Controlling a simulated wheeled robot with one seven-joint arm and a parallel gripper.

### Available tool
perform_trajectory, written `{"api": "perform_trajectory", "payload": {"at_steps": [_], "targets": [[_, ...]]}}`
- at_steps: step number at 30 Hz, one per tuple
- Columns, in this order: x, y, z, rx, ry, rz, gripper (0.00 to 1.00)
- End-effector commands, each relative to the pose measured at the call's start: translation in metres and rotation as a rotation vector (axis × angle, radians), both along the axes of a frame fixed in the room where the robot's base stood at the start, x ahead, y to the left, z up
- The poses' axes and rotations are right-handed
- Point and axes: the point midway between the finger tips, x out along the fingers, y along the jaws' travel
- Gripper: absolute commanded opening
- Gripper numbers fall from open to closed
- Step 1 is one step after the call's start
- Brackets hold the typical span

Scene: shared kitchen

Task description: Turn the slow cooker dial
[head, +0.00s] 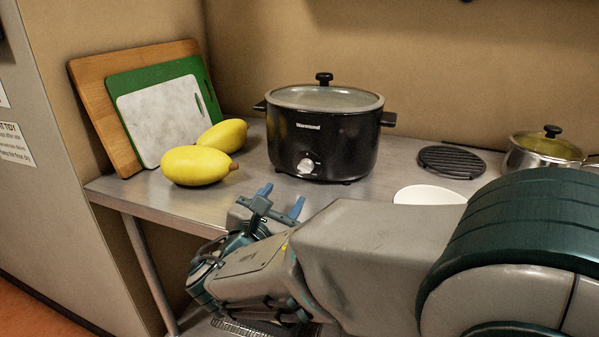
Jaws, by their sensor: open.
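The slow cooker (336,137) is black with a glass lid and stands upright on the steel counter. Its silver dial (306,165) is low on the front face and turned toward me. My gripper (281,201) has blue fingertips that are apart, with nothing between them. It is at the counter's front edge, in front of the cooker and a little left of and below the dial in the picture. It does not touch the dial. The dial's pointer is too small to read.
Two yellow fruits (195,166) lie left of the cooker, before leaning cutting boards (158,122). A black trivet (450,161), a white dish (428,195) and a lidded pot (542,151) are on the right. Bare counter (255,178) lies between the fruits and the cooker.

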Motion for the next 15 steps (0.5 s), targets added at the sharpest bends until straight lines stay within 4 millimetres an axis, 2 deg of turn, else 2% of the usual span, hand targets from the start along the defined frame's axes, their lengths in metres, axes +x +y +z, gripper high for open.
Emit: {"api": "perform_trajectory", "payload": {"at_steps": [9,15], "targets": [[0.063,-0.026,-0.001,-0.001,0.001,-0.003,0.51],[0.089,-0.036,-0.001,0.0,0.001,0.0,0.51]]}}
